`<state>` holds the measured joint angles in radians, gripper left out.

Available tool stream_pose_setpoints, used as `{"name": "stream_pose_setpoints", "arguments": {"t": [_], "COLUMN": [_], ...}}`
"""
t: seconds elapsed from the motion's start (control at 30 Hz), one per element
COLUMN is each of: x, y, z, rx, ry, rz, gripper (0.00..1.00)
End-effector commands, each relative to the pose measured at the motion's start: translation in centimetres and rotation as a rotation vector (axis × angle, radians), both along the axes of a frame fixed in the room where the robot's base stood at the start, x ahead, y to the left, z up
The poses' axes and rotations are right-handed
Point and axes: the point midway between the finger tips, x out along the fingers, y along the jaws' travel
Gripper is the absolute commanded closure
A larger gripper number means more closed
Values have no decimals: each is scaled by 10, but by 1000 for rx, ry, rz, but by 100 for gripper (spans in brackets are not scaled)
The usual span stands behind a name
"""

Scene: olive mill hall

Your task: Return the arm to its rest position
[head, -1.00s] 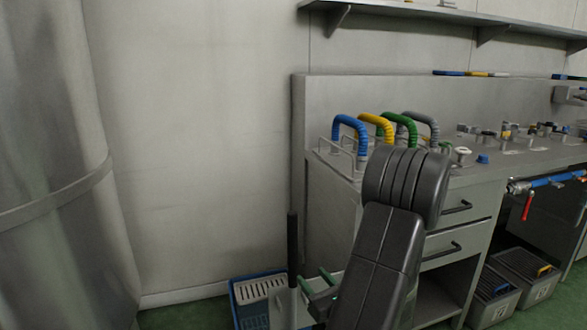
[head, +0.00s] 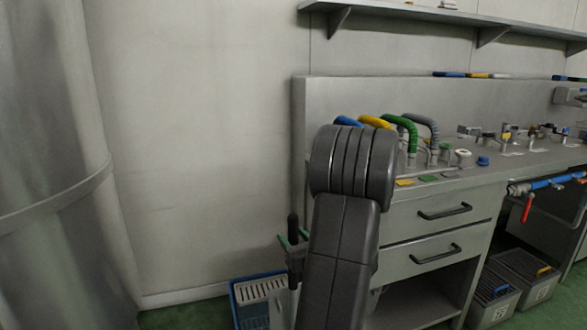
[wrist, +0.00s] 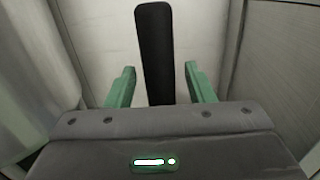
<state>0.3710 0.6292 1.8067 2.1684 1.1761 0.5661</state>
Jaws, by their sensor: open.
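My arm stands in the lower middle of the head view, its dark grey links in front of the left end of the steel counter. My gripper (wrist: 160,88) shows in the wrist view with its two green fingers spread apart. Nothing is held between them. A black upright bar (wrist: 154,55) shows between and beyond the fingers; I cannot tell how far off it is. In the head view the gripper (head: 292,240) is low, partly hidden behind my arm, in front of the pale wall.
The steel counter (head: 425,255) with drawers stands to the right, with blue, yellow, green and grey hoses (head: 412,135) on it. A blue crate (head: 236,300) sits on the floor beside it. A large steel tank (head: 50,200) is at left. Grey bins (head: 525,275) are under the counter.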

Motion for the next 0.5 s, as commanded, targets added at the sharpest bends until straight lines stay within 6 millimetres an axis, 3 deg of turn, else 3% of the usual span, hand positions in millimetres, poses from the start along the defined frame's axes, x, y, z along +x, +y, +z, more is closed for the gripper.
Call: {"name": "stream_pose_setpoints", "arguments": {"t": [0.03, 0.17, 0.5], "x": [0, 0, 3], "y": [0, 0, 1], "z": [16, 40, 58], "rx": [-2, -1, 8], "ry": [-5, -4, 3], "rz": [1, 0, -22], "gripper": [51, 51, 51]}}
